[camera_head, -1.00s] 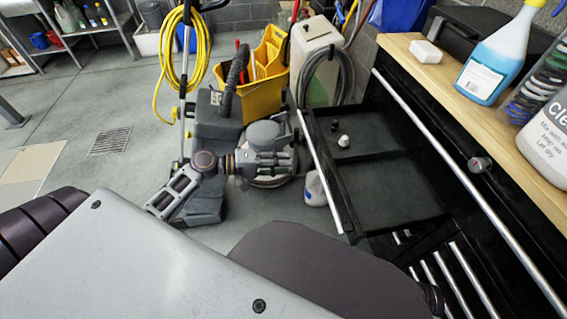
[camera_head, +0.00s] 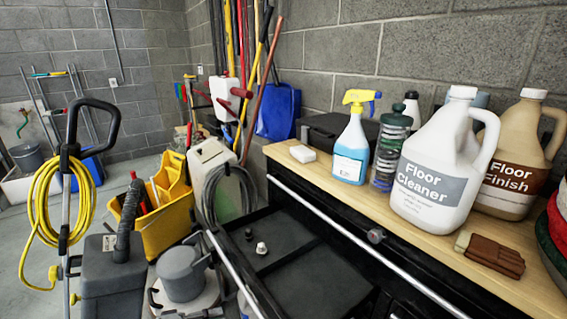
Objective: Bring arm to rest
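Neither of my grippers can be made out in the head view, and no clear part of my arms shows. Whether they are open or shut is hidden. The floor machine (camera_head: 112,272), dark grey with a tall handle and a coiled yellow cord (camera_head: 40,205), stands at the lower left. Its round grey part (camera_head: 183,272) is cut off near the bottom edge. A stack of round pads (camera_head: 556,235), in red, green and white, is partly cut off at the right edge.
A black tool chest's open drawer (camera_head: 325,285) holds two small knobs or caps. Its wooden top (camera_head: 430,240) carries a spray bottle (camera_head: 351,145), a floor cleaner jug (camera_head: 432,170), a floor finish jug (camera_head: 515,165) and brown gloves (camera_head: 493,257). A yellow bucket (camera_head: 165,222) stands behind the machine.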

